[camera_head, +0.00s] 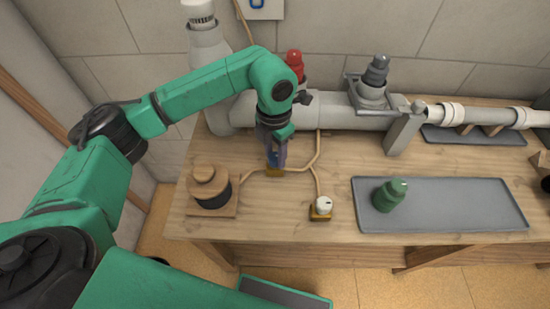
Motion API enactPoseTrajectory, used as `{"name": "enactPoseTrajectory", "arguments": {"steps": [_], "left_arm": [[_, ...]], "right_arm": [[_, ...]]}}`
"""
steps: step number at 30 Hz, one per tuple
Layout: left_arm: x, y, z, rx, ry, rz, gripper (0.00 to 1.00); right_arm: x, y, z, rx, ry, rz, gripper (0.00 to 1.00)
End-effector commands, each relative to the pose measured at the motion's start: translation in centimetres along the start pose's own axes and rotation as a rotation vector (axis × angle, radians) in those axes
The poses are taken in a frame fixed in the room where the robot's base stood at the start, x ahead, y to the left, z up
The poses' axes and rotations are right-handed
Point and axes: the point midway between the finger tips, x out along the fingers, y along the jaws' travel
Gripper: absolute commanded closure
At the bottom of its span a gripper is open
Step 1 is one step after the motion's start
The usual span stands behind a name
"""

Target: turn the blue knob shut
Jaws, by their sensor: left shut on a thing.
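The blue knob (272,158) is small and sits on a yellowish base (276,171) on the wooden bench, where thin tan pipes meet. My left gripper (277,154) reaches down from above with its fingers on either side of the knob and is shut on it. The fingers hide most of the knob, so I cannot tell how far it is turned. My right gripper is out of view.
A large grey pipe (335,117) runs behind, with a red fitting (294,58) and a dark grey fitting (376,71). A white knob (322,205) stands right of my gripper, a wooden reel (209,187) left. A grey tray (460,205) holds a green fitting (390,195).

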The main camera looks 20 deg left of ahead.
Motion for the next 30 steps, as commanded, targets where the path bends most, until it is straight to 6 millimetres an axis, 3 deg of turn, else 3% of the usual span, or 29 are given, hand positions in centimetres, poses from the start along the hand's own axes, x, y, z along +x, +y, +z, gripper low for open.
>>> {"name": "enactPoseTrajectory", "arguments": {"steps": [13, 30], "left_arm": [[-0.1, 0.1, 0.1, 0.264, -0.002, 0.001, 1.00], [-0.3, 0.1, 0.1, 0.310, -0.002, 0.002, 1.00]], "right_arm": [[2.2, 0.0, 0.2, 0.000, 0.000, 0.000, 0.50], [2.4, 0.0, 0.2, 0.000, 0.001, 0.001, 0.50]]}}
